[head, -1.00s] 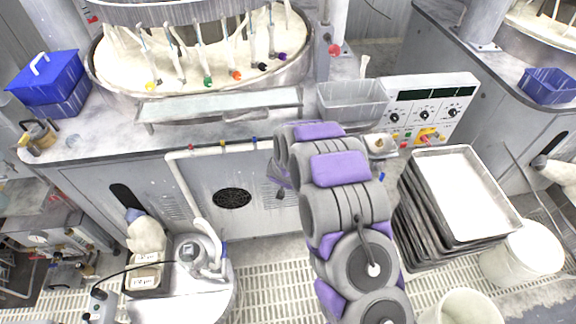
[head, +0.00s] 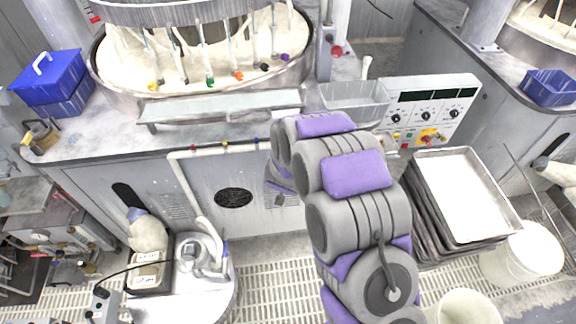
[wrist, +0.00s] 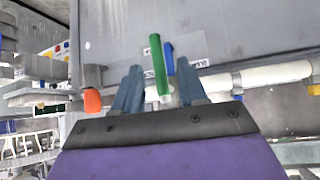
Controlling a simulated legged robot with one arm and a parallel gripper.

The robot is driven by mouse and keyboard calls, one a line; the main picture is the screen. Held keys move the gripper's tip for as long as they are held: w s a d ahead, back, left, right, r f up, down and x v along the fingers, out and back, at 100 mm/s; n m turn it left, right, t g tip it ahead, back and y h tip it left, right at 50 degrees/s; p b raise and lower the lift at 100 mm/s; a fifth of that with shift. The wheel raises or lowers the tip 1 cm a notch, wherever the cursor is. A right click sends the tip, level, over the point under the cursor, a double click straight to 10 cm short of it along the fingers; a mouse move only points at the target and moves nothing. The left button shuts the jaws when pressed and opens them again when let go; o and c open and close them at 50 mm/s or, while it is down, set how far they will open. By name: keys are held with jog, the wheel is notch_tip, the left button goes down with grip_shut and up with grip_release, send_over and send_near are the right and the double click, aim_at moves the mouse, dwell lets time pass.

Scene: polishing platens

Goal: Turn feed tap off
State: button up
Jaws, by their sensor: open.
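My gripper (wrist: 159,66) is open in the wrist view, with one blue-grey finger on each side. A green lever (wrist: 157,70) shows upright between the fingers, apart from both in the picture; its depth is unclear. A blue piece (wrist: 169,58) stands just right of it. An orange-tipped handle (wrist: 92,100) hangs outside the left finger. Which of these is the feed tap, I cannot tell. A white pipe (wrist: 275,76) runs right behind the right finger. In the head view my arm hides my gripper and any lever near it.
A label (wrist: 185,50) is on the grey panel behind the levers. In the head view, a control box (head: 432,108) stands right of my arm. Stacked trays (head: 465,195) are below it. A white pipe with coloured bands (head: 208,147) runs along the bench front.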

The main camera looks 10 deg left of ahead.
jog(key=p+v, duration=0.1)
jog(key=v, duration=0.9)
jog(key=shift+s+a+r, duration=0.1)
jog(key=shift+r, duration=0.05)
jog(key=s+d+r+g+y, duration=0.1)
jog(key=s+d+r+g, duration=0.3)
jog(key=s, duration=0.3)
jog(key=s+d+r+g+y, duration=0.1)
jog(key=s+d+r, duration=0.3)
jog(key=s+r, duration=0.2)
jog(key=s+d+r+g+h, duration=0.1)
jog(key=s+d+r+g, duration=0.1)
jog(key=s+d, duration=0.3)
jog(key=s+d+r+g+h+b, duration=0.1)
jog(key=s+d, duration=0.3)
jog(key=s, duration=0.6)
jog(key=s+d+r+m+g, duration=0.1)
jog(key=s+d+r+g, duration=0.1)
jog(key=s+d, duration=0.3)
jog(key=s+r, duration=0.1)
jog(key=s, duration=0.2)
jog(key=shift+s+d+r+g+h, duration=0.25)
jog(key=shift+d+r+g+h, duration=0.05)
jog(key=shift+g+h, duration=0.1)
